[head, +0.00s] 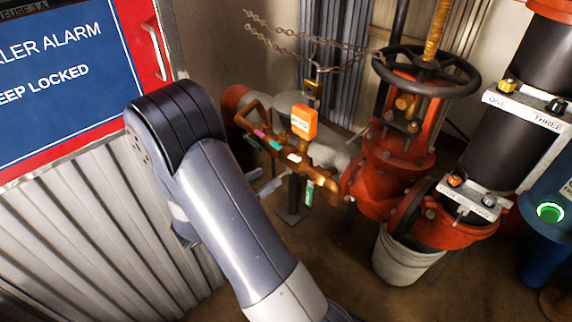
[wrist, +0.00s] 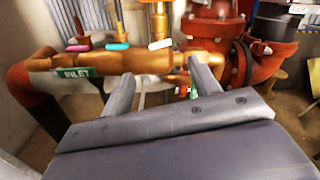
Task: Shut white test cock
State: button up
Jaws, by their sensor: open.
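The white test cock handle (wrist: 160,44) sits on a short brass stem above the copper-coloured pipe body in the wrist view. It lies roughly along the pipe, slightly tilted. In the head view the white handle (head: 294,157) is small, right of the teal one. A pink handle (wrist: 78,48) and a teal handle (wrist: 118,46) stand to its left. My gripper (wrist: 160,72) is open, its two fingers apart with nothing seen between them. It is in front of and below the white handle, apart from it. In the head view my gripper (head: 268,180) is partly behind my arm.
A green INLET tag (wrist: 76,73) hangs on the pipe. An orange tag (head: 303,121) and padlocked chain (head: 315,70) are above the assembly. A red valve with a black handwheel (head: 426,72) stands right, over a white bucket (head: 405,258). A corrugated panel (head: 110,225) is at left.

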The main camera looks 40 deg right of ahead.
aim_at(294, 158)
jog(key=d, duration=0.6)
jog(key=d+b, duration=0.1)
jog(key=d, duration=0.2)
jog(key=shift+w, duration=0.35)
jog(key=shift+c, duration=0.2)
